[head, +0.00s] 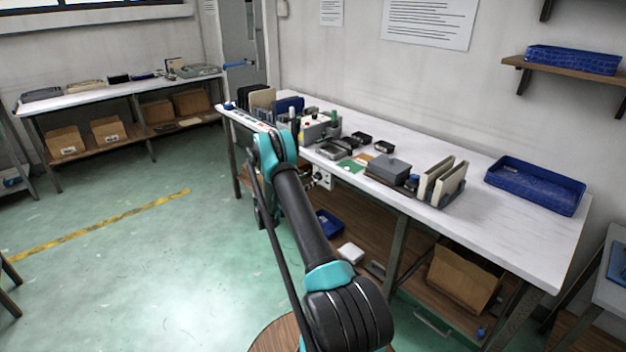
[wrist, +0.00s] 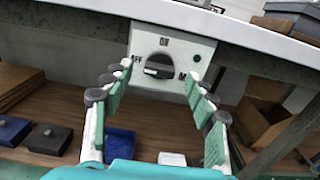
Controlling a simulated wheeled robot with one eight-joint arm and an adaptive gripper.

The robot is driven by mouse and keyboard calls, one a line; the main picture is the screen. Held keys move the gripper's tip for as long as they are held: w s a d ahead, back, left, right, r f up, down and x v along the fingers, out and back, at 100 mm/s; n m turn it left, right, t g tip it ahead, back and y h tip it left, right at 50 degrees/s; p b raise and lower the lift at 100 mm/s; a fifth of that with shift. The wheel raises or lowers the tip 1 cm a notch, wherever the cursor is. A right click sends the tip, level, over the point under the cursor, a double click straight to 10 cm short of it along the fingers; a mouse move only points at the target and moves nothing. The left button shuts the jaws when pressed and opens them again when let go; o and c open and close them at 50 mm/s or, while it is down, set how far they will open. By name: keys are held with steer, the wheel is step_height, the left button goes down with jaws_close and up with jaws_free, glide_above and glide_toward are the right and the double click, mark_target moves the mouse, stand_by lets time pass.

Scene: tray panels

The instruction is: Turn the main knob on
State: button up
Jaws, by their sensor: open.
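The main knob (wrist: 158,62) is a dark round dial with a grip bar across it. It sits on a white panel (wrist: 190,48) under the table's edge. "ON" is printed above it, "OFF" at its left, and a partly hidden "M" label at its right. In the head view the panel (head: 324,180) shows just right of my arm, which hides most of the gripper.
The white table (head: 520,235) above the panel carries boxes, tools and a blue tray (head: 535,186). The shelf below holds a blue bin (head: 328,224) and a cardboard box (head: 463,278). A table leg (head: 397,248) stands right of the panel. The floor at left is clear.

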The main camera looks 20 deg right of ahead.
mark_target(314, 177)
steer(key=shift+x, duration=1.55)
steer(key=c, duration=1.2)
